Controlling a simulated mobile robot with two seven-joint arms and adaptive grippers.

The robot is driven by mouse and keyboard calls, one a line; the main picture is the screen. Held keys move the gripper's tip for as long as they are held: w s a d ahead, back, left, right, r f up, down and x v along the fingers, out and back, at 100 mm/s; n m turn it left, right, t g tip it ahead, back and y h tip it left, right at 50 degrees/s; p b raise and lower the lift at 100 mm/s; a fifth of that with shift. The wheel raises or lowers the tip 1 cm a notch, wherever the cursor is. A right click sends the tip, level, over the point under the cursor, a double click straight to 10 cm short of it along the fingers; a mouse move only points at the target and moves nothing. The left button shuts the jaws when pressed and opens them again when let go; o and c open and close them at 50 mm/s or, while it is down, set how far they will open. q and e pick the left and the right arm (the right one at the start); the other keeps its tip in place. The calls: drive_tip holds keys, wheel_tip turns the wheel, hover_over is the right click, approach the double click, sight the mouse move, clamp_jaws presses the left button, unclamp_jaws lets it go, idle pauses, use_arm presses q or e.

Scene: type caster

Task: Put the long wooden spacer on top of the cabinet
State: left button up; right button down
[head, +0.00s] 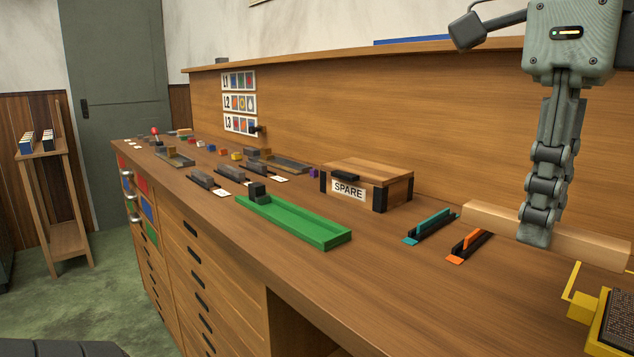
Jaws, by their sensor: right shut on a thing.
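The long wooden spacer (590,246) is a pale, plain bar at the right of the head view. My right gripper (535,236) comes down from above and is shut on it; the fingers cover part of the bar. I cannot tell whether the bar touches the worktop or hangs just above it. The wooden cabinet (225,281) has several drawers with dark pulls below a long wooden top (385,285). A raised back panel (400,105) with a ledge runs along its rear. My left gripper is not in view.
A SPARE box (392,172), a green tray (315,232), a teal piece (432,225) and an orange piece (470,243) in dark holders stand on the top. A yellow-framed device (615,320) is at the lower right. The front strip of the top is clear.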

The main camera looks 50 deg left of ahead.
drive_tip(key=shift+s+d, duration=0.15)
drive_tip(key=shift+s, duration=0.25)
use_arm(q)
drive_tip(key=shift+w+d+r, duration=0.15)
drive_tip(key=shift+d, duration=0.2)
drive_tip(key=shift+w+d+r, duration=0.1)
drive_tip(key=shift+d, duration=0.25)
use_arm(e)
drive_tip(key=shift+f, duration=0.1)
drive_tip(key=shift+d+f, duration=0.25)
drive_tip(key=shift+d, duration=0.1)
drive_tip(key=d+f, duration=0.2)
drive_tip(key=d, duration=0.1)
drive_tip(key=d+f, duration=0.2)
drive_tip(key=d, duration=0.1)
drive_tip(key=d+f+b, duration=0.1)
drive_tip(key=d+f, duration=0.1)
drive_tip(key=d, duration=0.2)
drive_tip(key=shift+d+f, duration=0.15)
drive_tip(key=shift+d, duration=0.2)
drive_tip(key=shift+d+f, duration=0.2)
drive_tip(key=shift+f, duration=0.25)
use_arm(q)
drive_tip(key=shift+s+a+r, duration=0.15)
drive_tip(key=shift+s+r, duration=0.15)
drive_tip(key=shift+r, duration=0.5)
use_arm(e)
drive_tip(key=shift+f, duration=1.65)
drive_tip(key=shift+f, duration=0.1)
